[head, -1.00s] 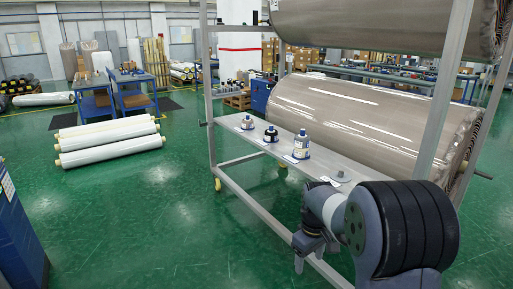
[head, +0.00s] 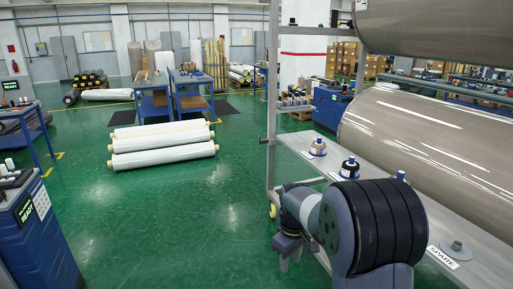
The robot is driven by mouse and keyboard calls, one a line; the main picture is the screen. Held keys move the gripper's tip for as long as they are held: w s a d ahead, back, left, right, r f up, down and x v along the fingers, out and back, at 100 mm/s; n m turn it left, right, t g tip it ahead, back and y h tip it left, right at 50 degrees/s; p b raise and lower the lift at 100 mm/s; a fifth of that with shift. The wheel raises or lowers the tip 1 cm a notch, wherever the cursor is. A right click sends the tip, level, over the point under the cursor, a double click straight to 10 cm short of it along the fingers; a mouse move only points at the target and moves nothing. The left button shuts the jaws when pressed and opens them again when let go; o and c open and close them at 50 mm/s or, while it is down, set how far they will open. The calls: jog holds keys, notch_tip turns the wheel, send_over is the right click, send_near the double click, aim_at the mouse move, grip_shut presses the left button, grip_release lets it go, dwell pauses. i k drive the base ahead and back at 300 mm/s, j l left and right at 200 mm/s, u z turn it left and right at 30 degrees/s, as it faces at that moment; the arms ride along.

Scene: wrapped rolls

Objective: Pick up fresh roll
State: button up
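No roll in view is plainly marked as fresh. Three white wrapped rolls (head: 160,143) lie close together on the green floor at left centre. Two large grey-brown rolls in glossy wrap are on the metal rack at the right: a lower one (head: 430,140) and an upper one (head: 440,25), both cut off by the picture edge. My gripper (head: 290,263) hangs fingers down at the lower centre, in front of the rack. Its fingers look apart with nothing between them. It is well away from the white rolls. My arm hides part of the rack shelf.
Blue carts (head: 190,95) stand behind the white rolls. The floor between is clear.

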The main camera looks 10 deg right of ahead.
aim_at(351, 168)
jog(key=i+l+u, duration=0.1)
jog(key=i, duration=1.6)
jog(key=i+z, duration=0.5)
jog(key=i+j+z, duration=0.25)
jog(key=i+z, duration=0.25)
jog(key=i+l+z, duration=0.1)
jog(key=i+z, duration=0.15)
jog(key=z, duration=0.15)
jog(key=i+z, duration=0.4)
jog(key=k+j, duration=0.05)
jog(key=k, duration=0.05)
